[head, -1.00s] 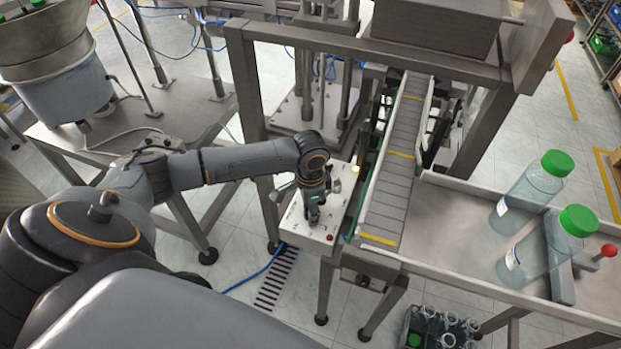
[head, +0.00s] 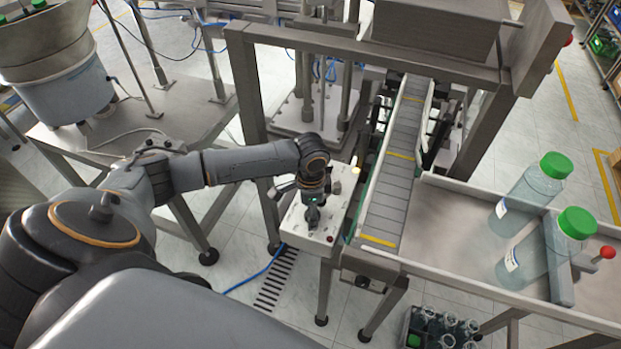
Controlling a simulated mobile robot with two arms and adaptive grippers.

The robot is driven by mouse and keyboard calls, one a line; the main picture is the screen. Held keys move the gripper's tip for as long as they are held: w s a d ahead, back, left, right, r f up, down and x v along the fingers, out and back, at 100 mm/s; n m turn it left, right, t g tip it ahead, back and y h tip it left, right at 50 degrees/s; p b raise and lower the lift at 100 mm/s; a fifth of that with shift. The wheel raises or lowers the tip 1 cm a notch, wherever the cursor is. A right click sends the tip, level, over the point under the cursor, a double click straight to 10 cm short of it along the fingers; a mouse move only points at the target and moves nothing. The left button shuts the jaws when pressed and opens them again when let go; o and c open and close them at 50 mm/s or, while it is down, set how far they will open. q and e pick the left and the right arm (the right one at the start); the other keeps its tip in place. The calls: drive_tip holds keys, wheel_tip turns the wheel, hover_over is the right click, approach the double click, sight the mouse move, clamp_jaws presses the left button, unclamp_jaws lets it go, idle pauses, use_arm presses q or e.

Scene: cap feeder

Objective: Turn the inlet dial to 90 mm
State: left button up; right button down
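A white control panel box (head: 303,240) stands beside the lower end of the conveyor. My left gripper (head: 312,218) points down over the middle of this panel. The inlet dial cannot be made out; my gripper and wrist cover that part of the panel. The fingers are small and dark, and I cannot tell whether they are open, shut or touching a dial. No scale marks can be read. My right gripper is not in view.
The slatted conveyor (head: 384,205) runs just right of the panel. A metal tray (head: 455,225) at the right holds two green-capped bottles (head: 532,190). A steel frame post (head: 248,95) stands behind my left arm. A crate of bottles (head: 440,330) is on the floor.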

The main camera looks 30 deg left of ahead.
use_arm(q)
wheel_tip(320, 180, up, 12)
idle(0.7)
drive_tip(key=shift+w, duration=0.1)
